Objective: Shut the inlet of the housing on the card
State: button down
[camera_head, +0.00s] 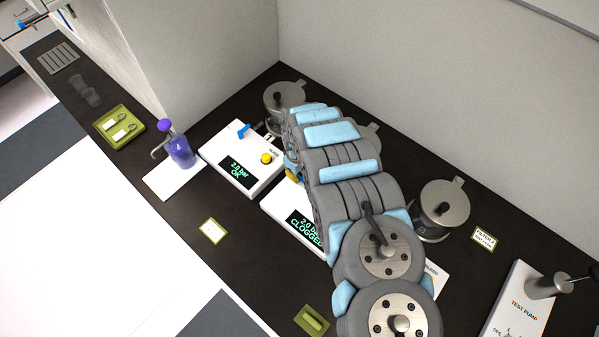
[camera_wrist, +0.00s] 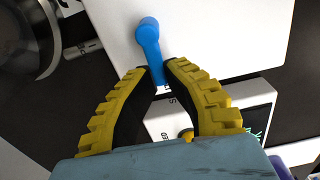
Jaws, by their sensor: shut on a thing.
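In the wrist view my gripper (camera_wrist: 160,72) is shut on a blue lever (camera_wrist: 149,42). The lever's round end points up and away, and its narrow part runs between the two yellow fingertips. The lever stands over a white panel (camera_wrist: 215,30). In the head view my arm hides this lever and most of the unit reading "2.0 bar CLOGGED" (camera_head: 272,203). Left of it, a unit reading "2.0 bar OK" (camera_head: 217,148) has its own blue lever (camera_head: 243,131). A card (camera_head: 484,238) at the right seems to name a filter; its full text is too small to read.
Round metal housings (camera_head: 285,98) (camera_head: 443,208) stand along the back wall. A bottle with purple liquid (camera_head: 180,150), a green tray (camera_head: 123,127), a small green-edged card (camera_head: 212,231) and a test pump panel (camera_head: 522,305) are on the dark bench.

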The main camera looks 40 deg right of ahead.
aim_at(298, 176)
jog(key=shift+a, duration=0.1)
dwell(0.5)
jog(key=c, duration=1.1)
grip_release()
jog(key=shift+r, duration=0.1)
jog(key=shift+w+r, duration=0.1)
jog(key=shift+r, duration=5.8)
